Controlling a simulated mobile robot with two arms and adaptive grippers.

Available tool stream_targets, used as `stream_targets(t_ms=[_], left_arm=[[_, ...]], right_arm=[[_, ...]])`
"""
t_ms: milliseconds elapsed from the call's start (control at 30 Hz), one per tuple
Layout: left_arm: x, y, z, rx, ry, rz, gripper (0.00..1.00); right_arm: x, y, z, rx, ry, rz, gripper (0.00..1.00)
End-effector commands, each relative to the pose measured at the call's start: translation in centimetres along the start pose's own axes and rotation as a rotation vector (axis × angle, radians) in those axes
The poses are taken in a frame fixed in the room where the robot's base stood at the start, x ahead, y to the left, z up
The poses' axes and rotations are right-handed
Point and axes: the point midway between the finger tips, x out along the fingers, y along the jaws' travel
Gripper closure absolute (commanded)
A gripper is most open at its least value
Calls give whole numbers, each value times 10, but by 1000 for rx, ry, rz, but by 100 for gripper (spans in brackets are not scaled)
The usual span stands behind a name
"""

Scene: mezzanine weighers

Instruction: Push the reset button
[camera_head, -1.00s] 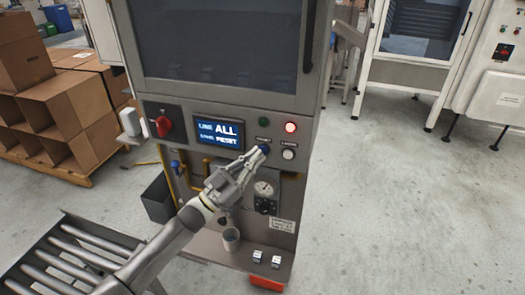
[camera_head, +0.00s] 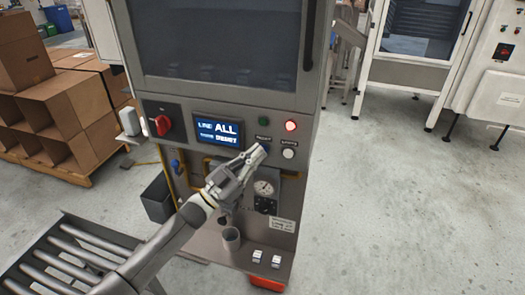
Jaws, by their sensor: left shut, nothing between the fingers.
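The control panel (camera_head: 300,165) is on the front of a grey cabinet. A blue button (camera_head: 266,147), under a small label that looks like "RESET", shows only as a sliver at my left gripper's tips. My left gripper (camera_head: 257,153) is shut and empty, with its fingertips over this button; I cannot tell whether they touch or press it. Around it are a dark green button or lamp (camera_head: 264,122), a lit red one (camera_head: 291,126) and a white button (camera_head: 289,153). A blue screen (camera_head: 219,131) reads "LINE ALL" with smaller text below. My right gripper is not in view.
A red rotary switch (camera_head: 163,125) is on the panel's left. A roller conveyor (camera_head: 70,252) stands at lower left, cardboard boxes (camera_head: 60,110) behind. The floor at right is clear.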

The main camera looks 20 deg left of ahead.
Motion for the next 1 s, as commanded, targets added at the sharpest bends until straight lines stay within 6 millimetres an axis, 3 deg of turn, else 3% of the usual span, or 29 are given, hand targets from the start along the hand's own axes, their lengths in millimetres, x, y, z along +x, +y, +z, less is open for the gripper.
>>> stream_targets(t_ms=[1000], left_arm=[[6, -4, 5, 0, 0, 0, 100]], right_arm=[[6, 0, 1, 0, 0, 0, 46]])
